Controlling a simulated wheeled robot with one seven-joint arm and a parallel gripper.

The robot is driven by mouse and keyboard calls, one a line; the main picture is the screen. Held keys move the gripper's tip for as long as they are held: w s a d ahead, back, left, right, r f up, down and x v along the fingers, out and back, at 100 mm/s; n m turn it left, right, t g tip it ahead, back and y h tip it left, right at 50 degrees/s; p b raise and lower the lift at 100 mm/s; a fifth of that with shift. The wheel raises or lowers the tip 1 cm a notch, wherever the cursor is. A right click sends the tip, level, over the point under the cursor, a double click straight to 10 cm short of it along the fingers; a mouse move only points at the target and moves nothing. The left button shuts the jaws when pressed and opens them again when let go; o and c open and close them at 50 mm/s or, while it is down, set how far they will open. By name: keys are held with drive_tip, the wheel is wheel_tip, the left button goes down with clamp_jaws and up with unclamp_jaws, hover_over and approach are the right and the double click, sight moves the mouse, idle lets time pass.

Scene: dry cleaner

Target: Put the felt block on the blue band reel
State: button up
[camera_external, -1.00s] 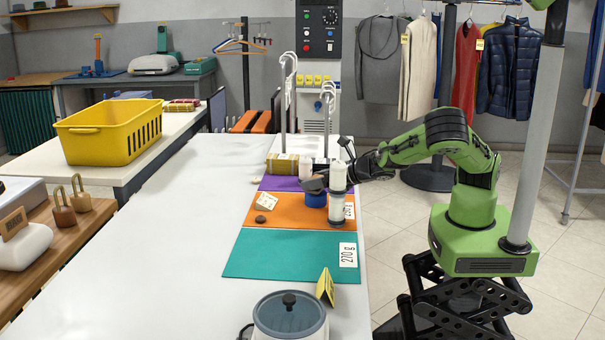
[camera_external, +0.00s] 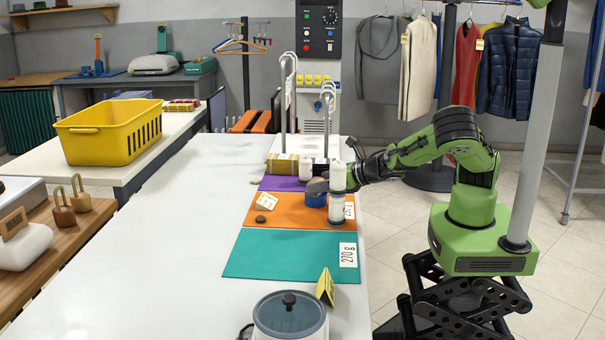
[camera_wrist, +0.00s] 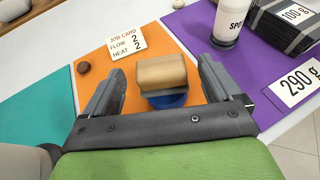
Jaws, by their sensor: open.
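The felt block (camera_wrist: 162,73), tan on top with a grey layer below, sits on the blue band reel (camera_wrist: 170,101) in the wrist view. The reel lies on the orange mat, and the block hides most of it. In the external view the block (camera_external: 317,186) shows small on top of the blue reel (camera_external: 315,200). My gripper (camera_wrist: 160,85) is open, its dark fingers on either side of the block with gaps between.
The orange mat (camera_wrist: 105,72) also holds a job card (camera_wrist: 125,39) and a brown pebble-like piece (camera_wrist: 83,67). A white bottle (camera_wrist: 231,20) and a dark 100 g stack (camera_wrist: 285,28) stand on the purple mat. The teal mat (camera_external: 285,257) is mostly clear.

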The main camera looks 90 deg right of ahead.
drive_tip(key=v, duration=0.3)
drive_tip(key=shift+w+r+p, duration=0.15)
drive_tip(key=shift+r+p, duration=0.15)
wheel_tip(320, 180, up, 6)
drive_tip(key=p, duration=0.4)
drive_tip(key=s+d+f+m+g+y, duration=0.25)
drive_tip(key=s+m+g, duration=0.4)
drive_tip(key=m, duration=0.85)
drive_tip(key=s+a+r+m+y, duration=0.3)
drive_tip(key=s+r+m, duration=1)
drive_tip(key=s+m, duration=0.3)
drive_tip(key=shift+s+a, duration=0.2)
drive_tip(key=shift+s, duration=0.65)
